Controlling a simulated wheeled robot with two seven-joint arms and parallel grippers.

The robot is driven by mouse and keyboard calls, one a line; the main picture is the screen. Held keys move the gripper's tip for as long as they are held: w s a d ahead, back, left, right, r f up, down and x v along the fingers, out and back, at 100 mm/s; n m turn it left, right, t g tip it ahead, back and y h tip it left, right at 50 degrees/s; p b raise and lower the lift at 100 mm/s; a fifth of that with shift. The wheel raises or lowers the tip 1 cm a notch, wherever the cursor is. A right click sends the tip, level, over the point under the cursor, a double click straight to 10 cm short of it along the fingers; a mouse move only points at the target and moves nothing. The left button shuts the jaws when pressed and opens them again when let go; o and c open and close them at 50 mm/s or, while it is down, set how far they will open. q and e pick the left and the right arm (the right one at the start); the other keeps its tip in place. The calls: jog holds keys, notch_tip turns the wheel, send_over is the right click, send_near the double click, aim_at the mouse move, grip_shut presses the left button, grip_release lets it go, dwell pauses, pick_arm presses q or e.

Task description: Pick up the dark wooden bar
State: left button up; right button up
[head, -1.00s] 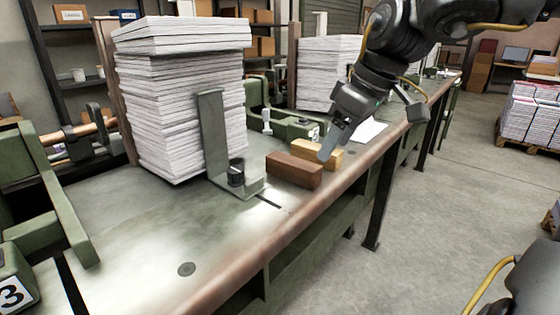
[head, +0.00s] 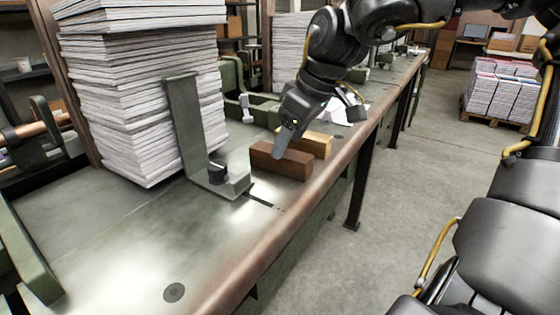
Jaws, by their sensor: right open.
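The dark wooden bar (head: 292,166), a reddish-brown block, lies on the bench top near its rounded front edge. A lighter wooden bar (head: 318,144) lies just behind it. My right gripper (head: 285,143) reaches in from the upper right and points down at the dark bar. It is open and holds nothing. Its near grey finger overlaps the dark bar's upper left part in the picture; I cannot tell whether it touches. The far finger is not clearly visible. My left gripper is not in view.
A tall paper stack (head: 140,100) stands left of the bars, behind an upright metal bracket (head: 186,120) with a black knob (head: 217,172). More paper (head: 292,50) stands at the back. The bench top (head: 130,240) at the front left is clear. A loaded pallet (head: 498,90) is on the floor.

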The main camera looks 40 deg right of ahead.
aim_at(281, 160)
jog(key=shift+w+x, duration=0.2)
jog(key=shift+x, duration=2.45)
jog(key=shift+r, duration=0.15)
jog(key=c, duration=1.1)
